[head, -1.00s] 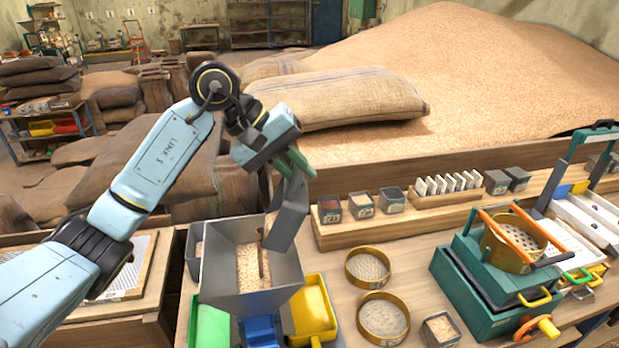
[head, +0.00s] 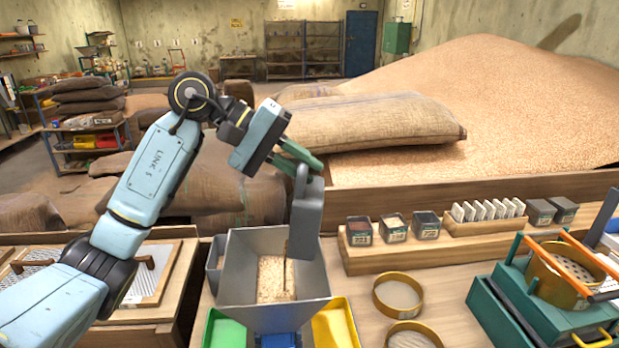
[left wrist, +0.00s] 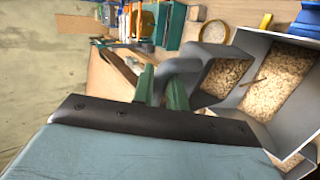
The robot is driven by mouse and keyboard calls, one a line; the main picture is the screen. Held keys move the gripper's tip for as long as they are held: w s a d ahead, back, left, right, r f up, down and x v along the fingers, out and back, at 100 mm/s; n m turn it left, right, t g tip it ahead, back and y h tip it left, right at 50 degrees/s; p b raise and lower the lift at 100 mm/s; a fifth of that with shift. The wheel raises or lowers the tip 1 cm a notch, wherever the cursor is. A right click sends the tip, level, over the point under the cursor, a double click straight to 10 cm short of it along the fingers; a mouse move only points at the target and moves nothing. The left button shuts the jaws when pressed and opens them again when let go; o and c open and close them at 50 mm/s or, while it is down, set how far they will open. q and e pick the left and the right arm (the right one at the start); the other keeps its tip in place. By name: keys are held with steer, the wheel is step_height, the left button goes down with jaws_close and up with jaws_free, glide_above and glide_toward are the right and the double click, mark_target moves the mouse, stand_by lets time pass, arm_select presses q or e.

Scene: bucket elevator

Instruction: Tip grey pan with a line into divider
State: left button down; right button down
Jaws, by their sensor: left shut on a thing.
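The grey pan (head: 307,218) hangs steeply tilted over the right side of the grey divider hopper (head: 235,262) in the head view. My left gripper (head: 297,157) is shut on the pan's upper end with its green fingers. Pale grain (head: 275,279) lies in the bottom of the divider. In the left wrist view, the pan (left wrist: 192,78) is beside the divider (left wrist: 285,50), and grain shows inside both. The line on the pan cannot be made out. My right gripper is not in view.
Green (head: 224,328) and yellow (head: 336,325) bins stand below the divider. Round brass sieves (head: 398,294) are to its right, before a wooden rack (head: 430,253) with small grey boxes. A green machine (head: 530,305) stands at far right. Full sacks (head: 385,128) lie behind.

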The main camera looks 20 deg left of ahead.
arm_select(q)
steer(key=shift+s+a+t+h+b, duration=0.7)
steer(key=shift+a+h+b, duration=1.1)
steer(key=shift+b, duration=2.2)
steer(key=d+y+p, duration=0.1)
steer(key=p, duration=0.1)
steer(key=w+d+g+y+p, duration=0.1)
steer(key=y+p, duration=0.1)
steer(key=p, duration=0.1)
steer(key=d+r+y+p, duration=0.1)
steer(key=d+p, duration=0.1)
steer(key=shift+w+g, duration=0.3)
steer(key=w+d+f+g+y+p, duration=0.2)
steer(key=w+d+f+g+y, duration=0.1)
steer(key=d+f+y, duration=0.45)
steer(key=w+d+f+g+y+p, duration=0.2)
steer(key=w+d+f+g+y, duration=0.1)
steer(key=d+f+y, duration=0.45)
steer(key=r+p, duration=0.1)
steer(key=r, duration=0.1)
steer(key=r+p, duration=0.2)
steer(key=shift+s+a, duration=0.2)
steer(key=shift+a, duration=0.2)
